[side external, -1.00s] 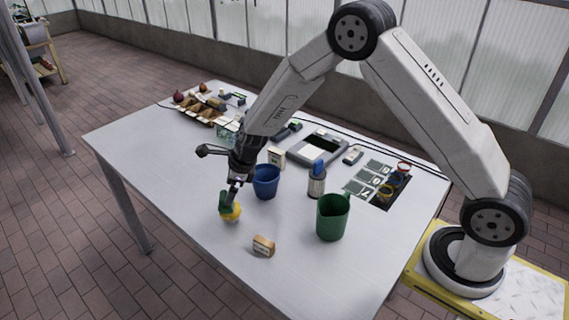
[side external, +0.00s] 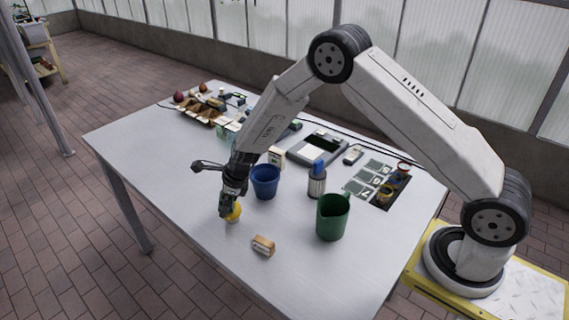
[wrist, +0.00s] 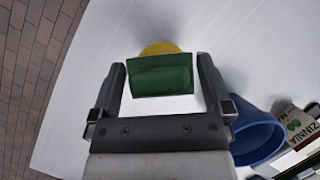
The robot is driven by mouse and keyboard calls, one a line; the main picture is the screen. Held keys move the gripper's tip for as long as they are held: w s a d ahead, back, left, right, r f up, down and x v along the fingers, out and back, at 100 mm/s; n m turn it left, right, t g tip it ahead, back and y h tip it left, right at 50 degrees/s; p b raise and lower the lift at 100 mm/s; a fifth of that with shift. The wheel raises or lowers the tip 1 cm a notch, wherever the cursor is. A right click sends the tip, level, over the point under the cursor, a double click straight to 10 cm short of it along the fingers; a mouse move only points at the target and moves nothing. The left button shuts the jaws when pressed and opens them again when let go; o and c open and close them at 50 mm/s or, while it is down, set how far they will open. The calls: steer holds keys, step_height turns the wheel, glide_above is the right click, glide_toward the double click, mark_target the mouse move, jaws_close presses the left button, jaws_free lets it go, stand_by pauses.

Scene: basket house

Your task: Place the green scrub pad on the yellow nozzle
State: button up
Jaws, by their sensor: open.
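The green scrub pad (wrist: 161,75) is between the fingers of my gripper (wrist: 161,82) in the wrist view, with narrow gaps at both sides. My gripper is open. The yellow nozzle (wrist: 159,47) shows just beyond the pad's far edge, partly covered by it; whether the pad rests on it I cannot tell from this view. In the side view the yellow nozzle (side external: 235,214) stands near the table's front left edge, with my gripper (side external: 226,214) lowered around it. The pad is mostly hidden there behind the fingers.
A blue pot (side external: 265,182) stands close to the right of my gripper. A tan and white block (side external: 263,245) lies in front, and a green mug (side external: 332,217) stands further right. A blue-topped can (side external: 317,181) and a seed packet (side external: 276,157) are behind. The front left table is clear.

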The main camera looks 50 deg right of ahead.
stand_by(0.3)
steer(key=c, duration=1.1)
steer(key=shift+r, duration=0.2)
steer(key=shift+r, duration=1.45)
steer(key=s+d+r, duration=0.1)
steer(key=s+r, duration=0.8)
steer(key=s, duration=0.5)
steer(key=shift+d+r, duration=0.25)
steer(key=shift+r, duration=0.1)
